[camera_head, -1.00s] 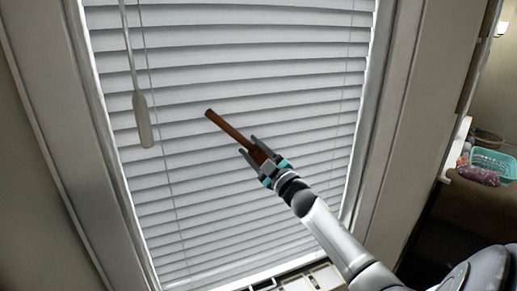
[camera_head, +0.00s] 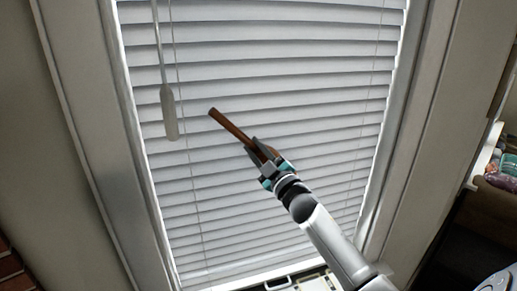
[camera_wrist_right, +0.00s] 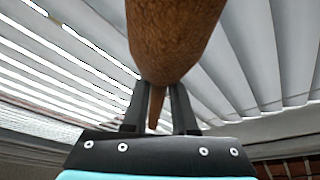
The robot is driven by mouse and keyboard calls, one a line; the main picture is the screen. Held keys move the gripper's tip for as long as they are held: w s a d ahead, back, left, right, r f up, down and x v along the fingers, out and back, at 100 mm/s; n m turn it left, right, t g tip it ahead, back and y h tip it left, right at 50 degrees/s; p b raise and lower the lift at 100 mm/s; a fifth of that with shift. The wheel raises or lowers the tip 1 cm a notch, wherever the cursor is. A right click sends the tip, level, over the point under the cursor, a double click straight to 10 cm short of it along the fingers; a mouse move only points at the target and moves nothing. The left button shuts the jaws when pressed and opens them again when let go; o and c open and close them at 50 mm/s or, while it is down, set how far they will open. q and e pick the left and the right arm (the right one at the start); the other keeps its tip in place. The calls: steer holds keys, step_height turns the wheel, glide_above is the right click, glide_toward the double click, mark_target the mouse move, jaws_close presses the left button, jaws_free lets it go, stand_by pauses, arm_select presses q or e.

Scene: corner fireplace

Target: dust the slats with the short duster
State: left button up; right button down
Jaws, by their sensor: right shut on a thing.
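White slats (camera_head: 290,80) of a window blind fill the middle of the head view; they also show in the right wrist view (camera_wrist_right: 265,50). My right gripper (camera_head: 262,158) is in front of the slats, shut on a brown stick-like handle (camera_head: 229,124), which I take for the short duster. The handle points up and left across the blind. In the right wrist view the brown shaft (camera_wrist_right: 172,35) runs between the two dark fingers (camera_wrist_right: 158,108). No duster head can be made out. Whether the handle touches the slats I cannot tell. My left gripper is not in view.
A wand (camera_head: 168,112) hangs at the blind's left. The window frame (camera_head: 90,150) borders the blind on both sides. A basket (camera_head: 508,163) and a purple item (camera_head: 502,182) sit at the far right. Brick (camera_head: 12,270) shows at lower left.

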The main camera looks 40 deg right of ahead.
steer(key=shift+s+a, duration=0.3)
steer(key=shift+s, duration=0.65)
steer(key=shift+s+a, duration=0.3)
steer(key=shift+s, duration=0.7)
steer(key=shift+s+a, duration=0.3)
steer(key=shift+s, duration=0.65)
steer(key=shift+s+a, duration=0.25)
steer(key=shift+s, duration=0.45)
steer(key=shift+s+a, duration=0.2)
steer(key=shift+s, duration=0.5)
